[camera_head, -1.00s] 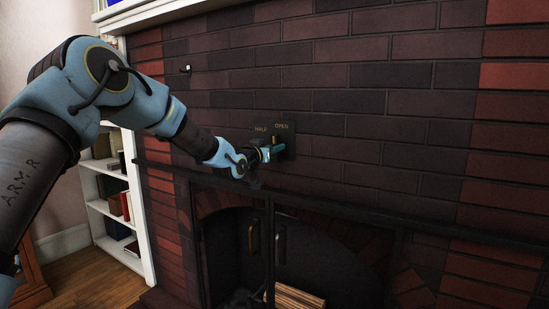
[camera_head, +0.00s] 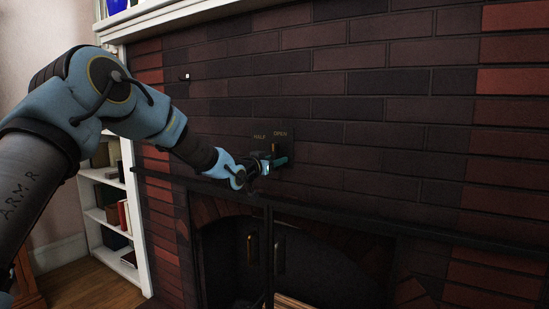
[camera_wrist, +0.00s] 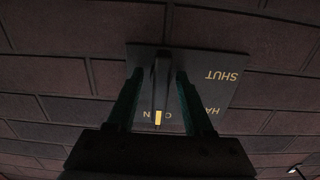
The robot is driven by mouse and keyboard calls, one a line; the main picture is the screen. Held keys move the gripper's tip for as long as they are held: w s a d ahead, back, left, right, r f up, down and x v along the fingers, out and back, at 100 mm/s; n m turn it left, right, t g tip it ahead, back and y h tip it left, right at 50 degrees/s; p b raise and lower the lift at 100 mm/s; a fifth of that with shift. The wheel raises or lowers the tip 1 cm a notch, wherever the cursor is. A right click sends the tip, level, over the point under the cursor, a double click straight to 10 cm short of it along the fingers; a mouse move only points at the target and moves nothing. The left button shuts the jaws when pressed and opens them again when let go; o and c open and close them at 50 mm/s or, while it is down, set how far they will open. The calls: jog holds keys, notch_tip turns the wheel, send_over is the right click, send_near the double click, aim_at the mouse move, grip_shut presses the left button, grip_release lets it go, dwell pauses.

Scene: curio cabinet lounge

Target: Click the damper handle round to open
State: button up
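The dark damper plate (camera_head: 262,143) is on the brick chimney breast, with HALF and OPEN lettered along its top in the head view. The wrist view shows the plate (camera_wrist: 222,68) upside down, with SHUT, HALF and part of OPEN. The damper handle (camera_wrist: 158,117) is a dark bar with a brass tip, which lies at the OPEN lettering. In the head view the brass handle (camera_head: 275,150) stands up just below OPEN. My gripper (camera_wrist: 160,102) is open, one finger on each side of the handle, with gaps showing. In the head view my gripper (camera_head: 279,161) partly hides the plate.
A black metal rail (camera_head: 330,212) runs across the wall just below my gripper, above the firebox doors with a brass handle (camera_head: 252,248). A white bookcase (camera_head: 112,215) stands at left. A small hook (camera_head: 184,76) is on the bricks. The wall right of the plate is clear.

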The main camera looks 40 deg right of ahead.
jog(key=shift+r, duration=0.4)
jog(key=b+v, duration=0.2)
jog(key=v, duration=0.9)
jog(key=shift+f, duration=0.15)
